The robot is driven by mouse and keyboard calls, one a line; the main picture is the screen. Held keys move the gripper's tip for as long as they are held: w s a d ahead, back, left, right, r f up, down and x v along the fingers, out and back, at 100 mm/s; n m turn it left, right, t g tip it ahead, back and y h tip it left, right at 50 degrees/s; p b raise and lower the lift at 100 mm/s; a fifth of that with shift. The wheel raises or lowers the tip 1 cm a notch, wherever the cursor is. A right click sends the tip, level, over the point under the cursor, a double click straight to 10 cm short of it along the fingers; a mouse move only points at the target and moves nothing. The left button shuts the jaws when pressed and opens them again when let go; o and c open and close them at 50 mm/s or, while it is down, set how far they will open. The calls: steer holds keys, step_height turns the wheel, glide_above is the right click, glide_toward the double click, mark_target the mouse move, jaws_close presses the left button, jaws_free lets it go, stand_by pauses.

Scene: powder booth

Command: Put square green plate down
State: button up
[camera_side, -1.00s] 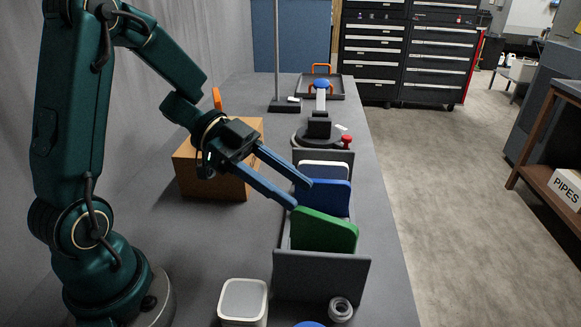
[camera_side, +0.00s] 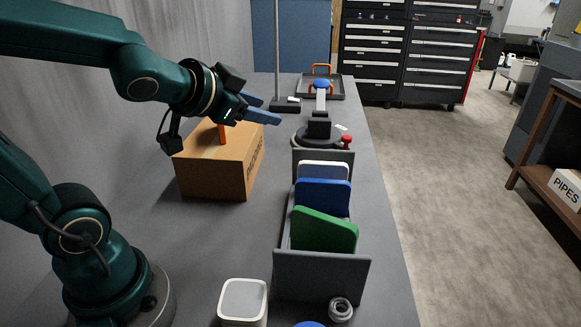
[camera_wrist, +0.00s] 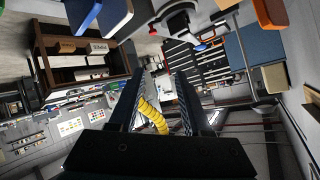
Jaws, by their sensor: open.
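The square green plate (camera_side: 323,232) stands on edge in the near part of the grey rack (camera_side: 320,275), leaning slightly. A blue plate (camera_side: 323,197) and a white plate (camera_side: 322,170) stand behind it in the same rack. My gripper (camera_side: 272,110) is open and empty, raised above and beyond the cardboard box, well away from the green plate. In the wrist view my two fingers (camera_wrist: 158,95) are spread with nothing between them.
A cardboard box (camera_side: 212,172) with an orange part at its top stands left of the rack. A dark stand with a red knob (camera_side: 346,142) is behind the rack.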

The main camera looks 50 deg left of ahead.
steer(key=s+d+f+g+h, duration=0.1)
steer(key=s+d+f+g, duration=0.2)
steer(key=s, duration=0.3)
steer(key=s+d+f+n+g+h, duration=0.1)
steer(key=s+d+f+g+h, duration=0.1)
steer(key=s+d, duration=0.3)
steer(key=s+f+g, duration=0.1)
steer(key=s, duration=0.1)
steer(key=shift+s+n+h, duration=0.3)
steer(key=shift+o, duration=0.5)
steer(key=shift+w, duration=0.15)
